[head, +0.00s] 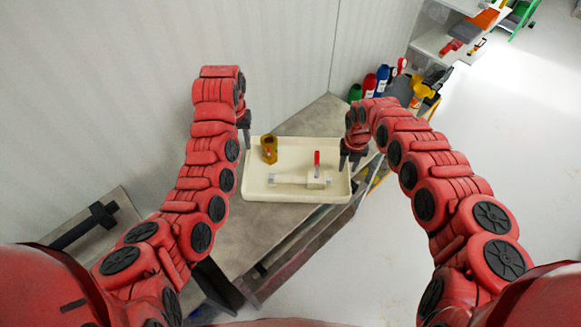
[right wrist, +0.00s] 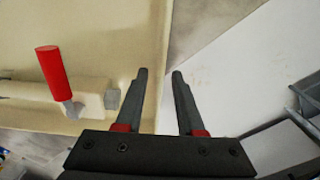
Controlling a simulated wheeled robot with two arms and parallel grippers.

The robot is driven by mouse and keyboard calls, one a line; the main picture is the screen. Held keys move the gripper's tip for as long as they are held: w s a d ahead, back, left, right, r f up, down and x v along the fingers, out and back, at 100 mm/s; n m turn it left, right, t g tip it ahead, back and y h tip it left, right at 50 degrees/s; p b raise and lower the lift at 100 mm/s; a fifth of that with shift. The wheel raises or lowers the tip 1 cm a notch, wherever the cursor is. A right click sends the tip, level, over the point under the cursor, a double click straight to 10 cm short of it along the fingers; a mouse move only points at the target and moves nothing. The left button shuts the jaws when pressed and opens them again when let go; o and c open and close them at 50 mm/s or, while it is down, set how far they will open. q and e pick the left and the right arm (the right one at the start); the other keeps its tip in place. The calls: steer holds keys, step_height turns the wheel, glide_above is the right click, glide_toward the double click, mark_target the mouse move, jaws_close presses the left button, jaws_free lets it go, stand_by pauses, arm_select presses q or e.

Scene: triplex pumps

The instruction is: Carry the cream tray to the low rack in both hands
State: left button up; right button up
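The cream tray (head: 262,188) rests on a grey bench top in the head view. It holds a brown-yellow part (head: 269,156) and a pale pipe fitting (head: 290,179) with a red handle (head: 317,158). My left gripper (head: 246,138) is at the tray's left side near the back corner; its finger gap is not clear. My right gripper (head: 347,162) is at the tray's right side. In the right wrist view, its fingers (right wrist: 161,72) are apart, with the tray's edge (right wrist: 160,40) between them and nothing clamped. I cannot tell which structure is the low rack.
The bench (head: 240,235) runs diagonally along a pale wall (head: 110,90). Several coloured bottles (head: 370,85) and a yellow item (head: 424,90) stand at its back right. White shelves (head: 436,40) hold items further back. The floor (head: 500,130) at right is largely clear.

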step_height(320, 180, up, 11)
stand_by(0.3)
steer(key=shift+s, duration=0.1)
stand_by(0.4)
